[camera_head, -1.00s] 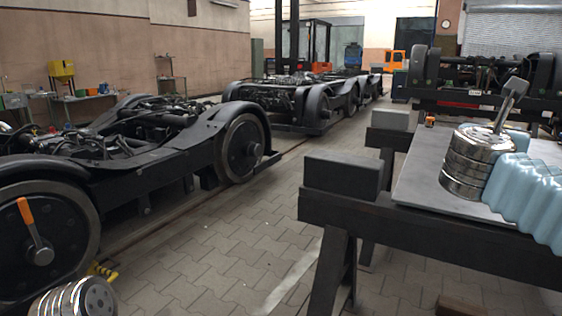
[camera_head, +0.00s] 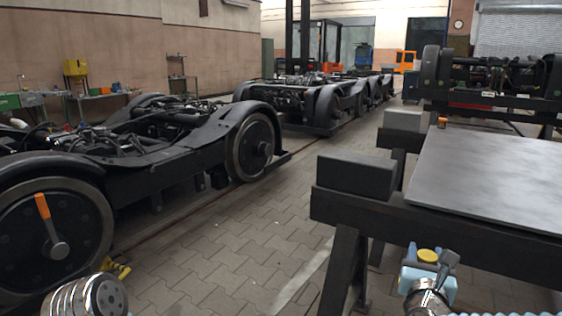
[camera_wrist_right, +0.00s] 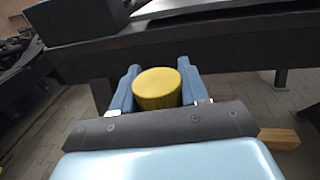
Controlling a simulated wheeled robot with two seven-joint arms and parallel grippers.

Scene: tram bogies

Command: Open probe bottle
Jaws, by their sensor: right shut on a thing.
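The probe bottle shows as a round yellow cap (camera_head: 428,255) low in the head view, in front of the dark workbench. In the right wrist view the yellow cap (camera_wrist_right: 157,88) stands between two blue fingers, with its flat top showing. The bottle's lower body is hidden. My right gripper (camera_head: 431,270) is shut on it, in front of the bench's near edge and below the plate's height. The left gripper is not in view.
A grey plate (camera_head: 490,185) lies bare on the dark trestle bench (camera_head: 480,243). A dark block (camera_head: 357,175) sits at the bench's left end. Tram bogies (camera_head: 150,155) stand to the left. The paved floor (camera_head: 230,235) between is clear.

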